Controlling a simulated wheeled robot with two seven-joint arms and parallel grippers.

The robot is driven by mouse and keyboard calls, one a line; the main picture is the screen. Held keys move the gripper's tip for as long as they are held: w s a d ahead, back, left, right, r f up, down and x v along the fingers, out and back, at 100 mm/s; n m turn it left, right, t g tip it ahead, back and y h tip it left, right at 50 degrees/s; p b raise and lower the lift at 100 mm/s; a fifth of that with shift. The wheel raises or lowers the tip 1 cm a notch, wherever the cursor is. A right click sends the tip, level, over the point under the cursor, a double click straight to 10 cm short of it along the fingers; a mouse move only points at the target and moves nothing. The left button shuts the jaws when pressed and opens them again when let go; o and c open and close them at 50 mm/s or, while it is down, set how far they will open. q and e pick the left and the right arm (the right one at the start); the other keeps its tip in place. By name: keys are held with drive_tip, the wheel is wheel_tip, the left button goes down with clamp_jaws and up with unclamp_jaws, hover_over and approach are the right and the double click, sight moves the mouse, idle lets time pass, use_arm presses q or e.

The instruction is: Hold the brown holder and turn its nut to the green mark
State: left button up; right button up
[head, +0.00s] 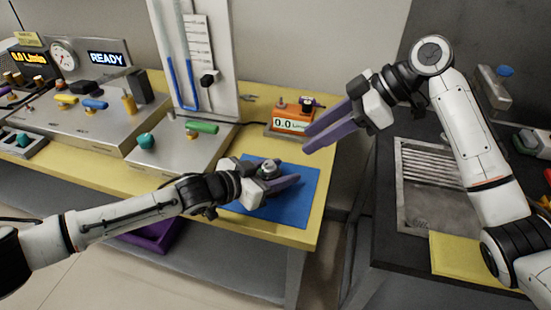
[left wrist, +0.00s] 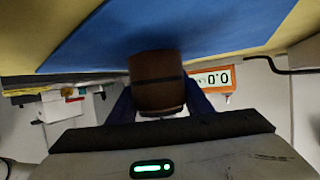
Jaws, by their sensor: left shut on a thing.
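The brown holder (left wrist: 157,82) is a dark brown cylinder with a black band in the left wrist view, between the purple fingers of my left gripper (left wrist: 158,106). In the head view my left gripper (head: 275,182) is shut on it over the blue mat (head: 297,208). A small grey round top (head: 268,170) shows between the fingers; I cannot tell whether it is the nut. The green mark cannot be made out. My right gripper (head: 322,127) is above and to the right of the mat, its purple fingers apart and empty.
An orange meter (head: 291,122) reading 0.0 stands behind the mat. A metal panel with a green handle (head: 202,127) and a white board with a blue tube (head: 193,80) are at the left and back. A dark bench with a metal tray (head: 411,228) is at the right.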

sight(271, 163)
drive_tip(key=x, duration=1.1)
drive_tip(key=shift+a+f, duration=0.2)
drive_tip(key=shift+a, duration=0.2)
drive_tip(key=c, duration=0.8)
